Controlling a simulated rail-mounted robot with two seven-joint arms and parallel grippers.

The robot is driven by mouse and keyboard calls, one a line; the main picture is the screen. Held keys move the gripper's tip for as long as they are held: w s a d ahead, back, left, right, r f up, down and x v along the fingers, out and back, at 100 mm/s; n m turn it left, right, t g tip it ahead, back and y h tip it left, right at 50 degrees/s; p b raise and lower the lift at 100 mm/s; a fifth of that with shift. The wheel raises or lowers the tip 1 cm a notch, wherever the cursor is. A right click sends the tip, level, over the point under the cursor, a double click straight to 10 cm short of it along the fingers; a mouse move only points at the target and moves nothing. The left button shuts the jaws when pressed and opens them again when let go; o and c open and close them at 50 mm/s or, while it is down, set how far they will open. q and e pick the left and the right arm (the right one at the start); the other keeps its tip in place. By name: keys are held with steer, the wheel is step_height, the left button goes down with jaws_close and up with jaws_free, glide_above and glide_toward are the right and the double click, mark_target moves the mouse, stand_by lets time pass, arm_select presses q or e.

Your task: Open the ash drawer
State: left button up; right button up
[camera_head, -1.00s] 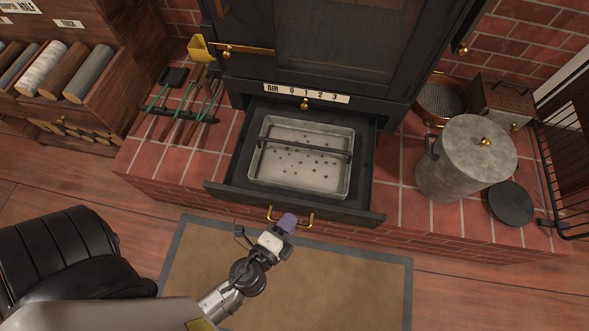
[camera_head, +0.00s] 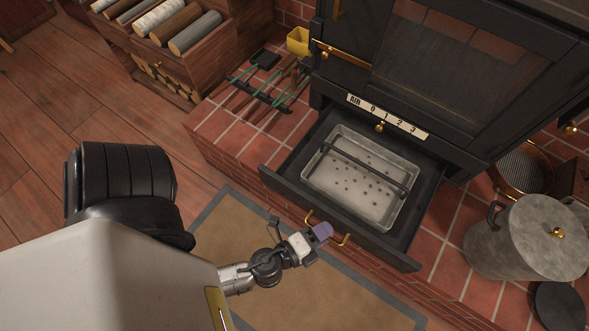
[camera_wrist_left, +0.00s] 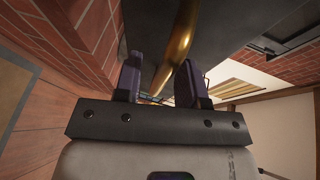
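The ash drawer (camera_head: 289,191) is a dark box pulled out from the base of the black stove. A grey metal pan (camera_head: 345,197) with perforations and a dark bar across it sits inside. A brass handle (camera_head: 341,240) is on the drawer front. My left gripper (camera_head: 322,232) is at this handle and hides its middle. In the left wrist view, its two purple fingers (camera_wrist_left: 160,84) stand apart, with the brass handle (camera_wrist_left: 182,42) running between them; the gap shows the gripper open. Contact with the handle cannot be told. My right gripper is not in view.
The stove (camera_head: 440,75) stands on a brick hearth (camera_head: 216,125). A lidded grey pot (camera_head: 510,245) is right of the drawer, and fire tools (camera_head: 270,85) lie on the left. A tan mat (camera_head: 240,235) covers the floor in front.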

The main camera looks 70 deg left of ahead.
arm_select(q)
steer(key=b+v, duration=0.3)
steer(key=v, duration=1)
steer(key=shift+s, duration=0.4)
steer(key=shift+r, duration=0.15)
